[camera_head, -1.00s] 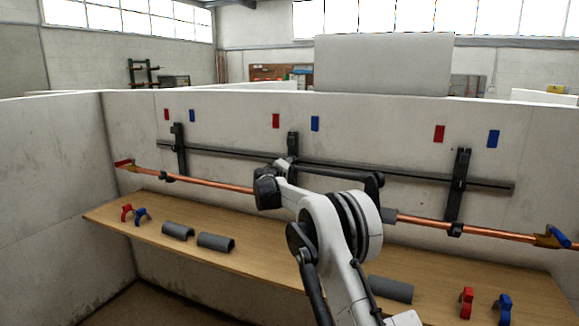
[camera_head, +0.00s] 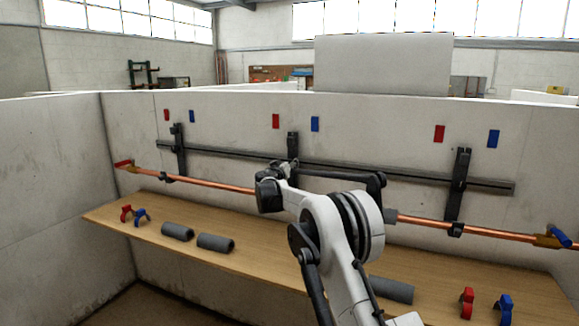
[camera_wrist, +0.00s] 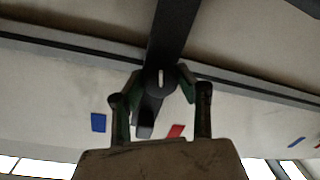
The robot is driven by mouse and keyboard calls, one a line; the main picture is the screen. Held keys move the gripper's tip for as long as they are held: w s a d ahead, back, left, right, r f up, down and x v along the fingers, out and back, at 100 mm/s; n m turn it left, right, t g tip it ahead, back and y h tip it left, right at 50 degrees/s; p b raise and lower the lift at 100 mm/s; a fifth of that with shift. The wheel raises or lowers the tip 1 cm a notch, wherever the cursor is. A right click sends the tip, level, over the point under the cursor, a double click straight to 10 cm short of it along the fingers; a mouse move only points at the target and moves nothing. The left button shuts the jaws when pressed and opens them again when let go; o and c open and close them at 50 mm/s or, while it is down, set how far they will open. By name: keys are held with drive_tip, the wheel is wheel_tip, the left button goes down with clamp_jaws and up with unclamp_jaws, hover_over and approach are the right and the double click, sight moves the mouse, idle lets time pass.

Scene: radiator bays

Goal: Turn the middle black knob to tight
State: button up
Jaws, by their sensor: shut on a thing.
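The middle black knob (camera_wrist: 153,88) shows in the wrist view with a pale line on its face, at the dark middle bracket (camera_wrist: 174,30). My gripper (camera_wrist: 154,88) has one finger on each side of the knob and is shut on it. In the head view my gripper (camera_head: 282,168) is at the lower part of the middle bracket (camera_head: 293,146). There my own wrist hides the knob and the fingertips.
A copper pipe (camera_head: 218,185) runs across in front of the wall, with left (camera_head: 179,150) and right (camera_head: 459,185) brackets. A wooden shelf (camera_head: 265,268) below holds grey pipe covers (camera_head: 215,243) and red (camera_head: 467,302) and blue (camera_head: 504,306) clips. Red and blue tags mark the wall.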

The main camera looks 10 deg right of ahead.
idle(0.3)
drive_tip(key=o, duration=1.1)
drive_tip(key=v, duration=1.2)
drive_tip(key=s+d+r+g+y, duration=0.15)
drive_tip(key=s+d, duration=0.25)
drive_tip(key=s, duration=0.6)
drive_tip(key=s+d+r+g, duration=0.2)
drive_tip(key=s+d+r, duration=0.1)
drive_tip(key=s, duration=0.6)
drive_tip(key=s+d+r+g+y, duration=0.15)
drive_tip(key=s+d, duration=0.25)
drive_tip(key=s, duration=0.6)
drive_tip(key=s+a+f+g+y, duration=0.1)
drive_tip(key=s+f, duration=0.3)
drive_tip(key=s, duration=0.7)
drive_tip(key=s+a+f+g+y, duration=0.1)
drive_tip(key=s+f, duration=0.4)
drive_tip(key=s, duration=0.7)
drive_tip(key=s+a+f+g+y, duration=0.1)
drive_tip(key=s+a+f+y, duration=0.2)
drive_tip(key=s, duration=0.8)
drive_tip(key=shift+s+f+n+g+y, duration=0.3)
drive_tip(key=shift+f+n, duration=0.1)
drive_tip(key=shift+f, duration=0.4)
